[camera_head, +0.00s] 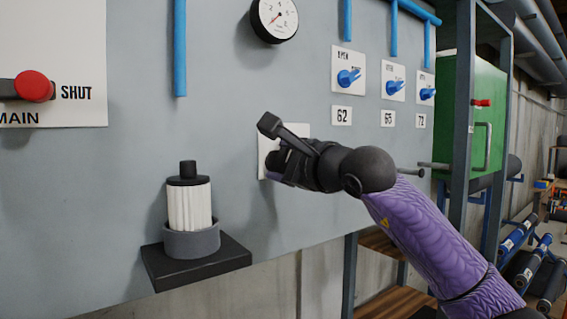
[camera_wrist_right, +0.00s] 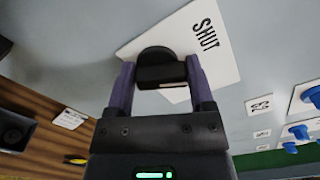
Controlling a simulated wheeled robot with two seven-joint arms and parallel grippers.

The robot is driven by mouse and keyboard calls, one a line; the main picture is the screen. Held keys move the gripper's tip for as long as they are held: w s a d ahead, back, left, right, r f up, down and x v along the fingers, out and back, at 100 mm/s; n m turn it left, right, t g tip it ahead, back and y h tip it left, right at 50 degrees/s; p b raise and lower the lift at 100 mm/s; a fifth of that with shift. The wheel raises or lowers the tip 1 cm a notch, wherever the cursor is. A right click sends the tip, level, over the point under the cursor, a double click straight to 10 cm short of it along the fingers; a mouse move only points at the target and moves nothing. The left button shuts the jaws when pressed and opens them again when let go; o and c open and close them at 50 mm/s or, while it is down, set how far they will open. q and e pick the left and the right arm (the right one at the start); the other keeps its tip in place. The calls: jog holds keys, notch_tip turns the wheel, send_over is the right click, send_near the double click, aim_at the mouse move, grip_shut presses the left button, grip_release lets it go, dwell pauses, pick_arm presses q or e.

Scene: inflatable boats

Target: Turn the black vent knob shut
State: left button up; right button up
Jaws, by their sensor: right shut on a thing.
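The black vent knob (camera_wrist_right: 157,54) sits on a white plate (camera_wrist_right: 222,62) marked SHUT, mounted on the grey panel. In the right wrist view my right gripper (camera_wrist_right: 161,78) has its two purple fingers on either side of the knob, shut on it. In the head view my right gripper (camera_head: 276,166) is against the white plate (camera_head: 297,130) and hides the knob, so its pointing there cannot be told. My left gripper is not in view.
A red knob (camera_head: 35,86) on the MAIN plate is at left. A white filter cartridge (camera_head: 189,206) stands in a grey cup on a black shelf (camera_head: 196,265) below. Blue valves (camera_head: 348,77), a gauge (camera_head: 274,18) and a green cabinet (camera_head: 480,125) lie above and to the right.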

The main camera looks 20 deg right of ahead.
jog(key=n, duration=0.5)
jog(key=shift+a, duration=0.1)
jog(key=shift+f+n, duration=0.1)
jog(key=shift+n, duration=0.2)
dwell(0.4)
jog(key=o, duration=1.2)
jog(key=shift+s, duration=0.15)
jog(key=shift+s+b, duration=0.15)
jog(key=shift+b, duration=0.2)
jog(key=b+v, duration=0.5)
jog(key=v, duration=0.4)
jog(key=shift+s, duration=0.3)
